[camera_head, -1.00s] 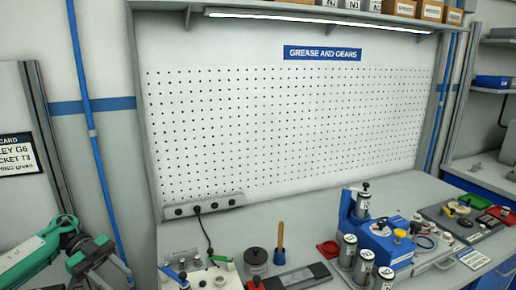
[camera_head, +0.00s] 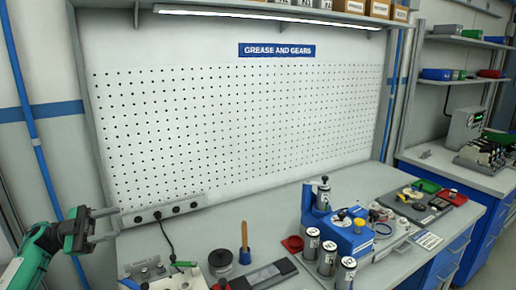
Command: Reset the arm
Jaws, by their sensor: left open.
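My left arm, green with a dark wrist, comes in at the lower left. Its left gripper (camera_head: 107,226) is open and empty, with the two grey fingers pointing right. It shows in front of the left end of the workbench (camera_head: 200,228), near the power strip (camera_head: 165,210), and I see nothing between its fingers. My right gripper is not in view.
A blue machine (camera_head: 347,236) stands on the bench with several labelled canisters (camera_head: 328,258) around it. A wooden-handled brush (camera_head: 244,243) stands at the front middle. A tray of small parts (camera_head: 415,203) lies to the right. The rear middle of the bench is clear.

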